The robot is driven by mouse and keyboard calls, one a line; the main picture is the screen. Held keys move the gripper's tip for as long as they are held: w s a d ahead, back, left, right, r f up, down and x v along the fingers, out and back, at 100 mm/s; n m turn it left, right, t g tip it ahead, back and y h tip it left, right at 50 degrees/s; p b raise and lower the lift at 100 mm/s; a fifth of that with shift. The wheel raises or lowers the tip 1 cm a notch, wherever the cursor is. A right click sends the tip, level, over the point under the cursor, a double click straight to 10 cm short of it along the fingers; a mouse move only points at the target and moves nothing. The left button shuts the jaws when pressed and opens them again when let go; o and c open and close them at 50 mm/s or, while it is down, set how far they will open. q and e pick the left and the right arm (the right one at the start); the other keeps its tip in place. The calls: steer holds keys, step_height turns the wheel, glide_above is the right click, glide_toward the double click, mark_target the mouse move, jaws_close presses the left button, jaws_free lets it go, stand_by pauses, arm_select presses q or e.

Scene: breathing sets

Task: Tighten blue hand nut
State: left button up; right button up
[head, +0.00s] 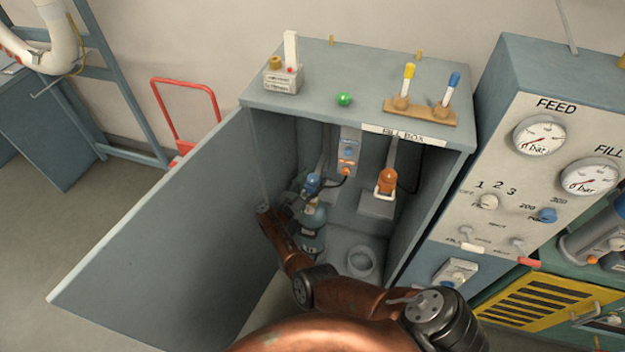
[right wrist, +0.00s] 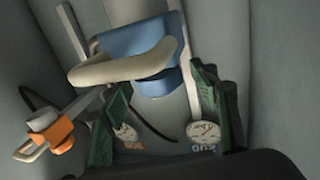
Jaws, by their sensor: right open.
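A blue hand nut (head: 313,183) shows at the top of a grey-blue cylinder (head: 313,240) inside the open fill box. My right arm reaches in from below, and its right gripper (head: 297,199) is beside the nut, partly hidden against the dark interior. In the right wrist view the open right gripper (right wrist: 160,112) has its green-padded fingers apart. A blue block-like part (right wrist: 143,45) and a beige rounded part (right wrist: 135,68) lie just beyond the fingertips. I cannot tell whether a finger touches them. My left gripper is not in view.
The fill box door (head: 150,250) stands open at the left. An orange-topped fitting (head: 387,181) and an empty ring holder (head: 361,262) are inside at the right. The gauge panel (head: 515,190) stands close on the right. An orange and white connector (right wrist: 50,137) shows left of the fingers.

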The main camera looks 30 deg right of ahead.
mark_target(310, 183)
steer(key=v, duration=0.7)
steer(key=shift+s+a, duration=0.1)
steer(key=shift+a, duration=0.1)
